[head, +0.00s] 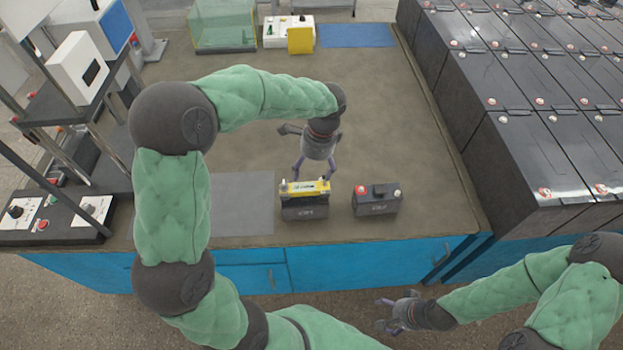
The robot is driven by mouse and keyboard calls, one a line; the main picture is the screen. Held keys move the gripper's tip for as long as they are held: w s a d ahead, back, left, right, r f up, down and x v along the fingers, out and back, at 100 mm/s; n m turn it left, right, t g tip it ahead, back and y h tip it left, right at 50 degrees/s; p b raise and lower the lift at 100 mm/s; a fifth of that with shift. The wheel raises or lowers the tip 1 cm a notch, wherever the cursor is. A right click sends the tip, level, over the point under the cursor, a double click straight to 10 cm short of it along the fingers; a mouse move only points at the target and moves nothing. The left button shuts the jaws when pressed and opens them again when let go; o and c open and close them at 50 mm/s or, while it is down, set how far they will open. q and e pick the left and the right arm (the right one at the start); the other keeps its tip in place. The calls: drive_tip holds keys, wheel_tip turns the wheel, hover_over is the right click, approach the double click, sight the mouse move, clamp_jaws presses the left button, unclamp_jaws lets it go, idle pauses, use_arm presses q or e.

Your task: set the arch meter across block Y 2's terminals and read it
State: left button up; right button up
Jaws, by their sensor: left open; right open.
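The yellow arch meter (305,187) sits on top of a dark battery block (304,210) near the front of the bench, spanning the block's top. A small display shows on the meter, but its reading is too small to make out. A second dark block (377,205) stands to the right, with a red terminal and a paler one on top. The labels on both blocks are too small to read. My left gripper (313,175) is open just above and behind the meter, fingers pointing down, apparently not holding it. My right gripper (380,314) is open and empty in front of the bench.
A grey mat (238,200) lies left of the blocks. A clear greenish bin (223,25), a white device with a yellow panel (300,40) and a blue mat (357,36) are at the back. Large battery rows (545,160) stand at the right. The bench's right half is mostly clear.

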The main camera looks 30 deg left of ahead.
use_arm(q)
drive_tip(key=b, duration=0.1)
hover_over(305, 189)
drive_tip(key=d, duration=0.1)
wheel_tip(305, 189, down, 4)
drive_tip(key=shift+w+f, duration=0.15)
drive_tip(key=shift+f, duration=0.1)
drive_tip(key=shift+f+b, duration=0.35)
drive_tip(key=shift+f, duration=0.2)
drive_tip(key=f+b, duration=0.1)
drive_tip(key=f, duration=0.1)
drive_tip(key=f+b, duration=0.1)
drive_tip(key=f, duration=0.1)
drive_tip(key=shift+s+a, duration=0.2)
drive_tip(key=shift+a, duration=0.2)
drive_tip(key=shift+a+f, duration=0.1)
drive_tip(key=shift+f, duration=0.35)
drive_tip(key=shift+f, duration=0.2)
drive_tip(key=c, duration=1.5)
drive_tip(key=shift+r, duration=0.1)
drive_tip(key=shift+c, duration=0.2)
